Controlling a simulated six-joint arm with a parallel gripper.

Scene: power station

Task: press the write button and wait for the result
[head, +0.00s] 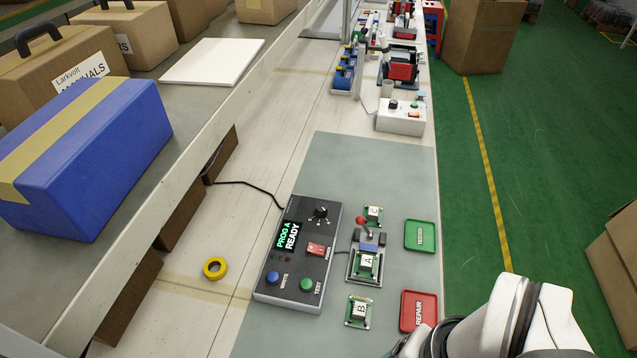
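The dark programmer box (302,252) sits on the grey mat, its screen (287,236) reading "PROG A READY" in green. The blue write button (273,277) is at its lower left. The green test button (306,284) is to the right of it, and a red switch (316,249) and a black knob (320,212) are higher up. A board marked A (366,262) sits in the fixture with the red-knobbed lever (361,221), right of the box. My white arm enters at the bottom right; my gripper is out of view.
Board C (374,213) lies above the fixture and board B (358,310) below it. A green tray (420,235) and a red repair tray (418,309) are at the mat's right. Yellow tape (215,267) lies left of the box. A blue case (90,155) stands on the left shelf.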

